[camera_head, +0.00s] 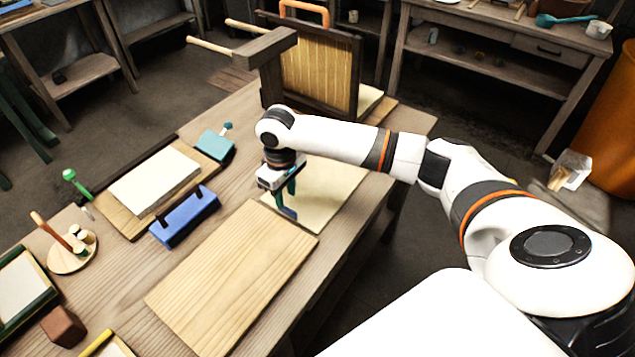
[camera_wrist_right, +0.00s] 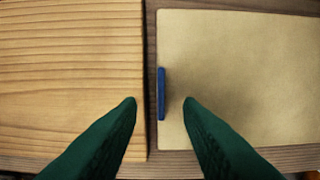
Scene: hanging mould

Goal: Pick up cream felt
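The cream felt (camera_head: 328,192) is a flat, pale tan sheet lying on the wooden table, beyond the bare wooden board. In the right wrist view the cream felt (camera_wrist_right: 245,70) fills the right side, with a small blue tab (camera_wrist_right: 161,94) at its near edge. My right gripper (camera_head: 284,198) points down over that edge of the felt. In the wrist view its two green fingers (camera_wrist_right: 160,103) are apart with nothing held; one is over the board's edge, the other over the felt, and the tab lies between them. Contact with the felt cannot be told. My left gripper is not in view.
The wooden board (camera_head: 232,275) lies beside the felt, with a narrow gap. A blue tool (camera_head: 185,217) and a board with white sheets (camera_head: 153,182) are to the left. An upright slatted mould (camera_head: 318,75) stands behind. My right arm covers part of the felt.

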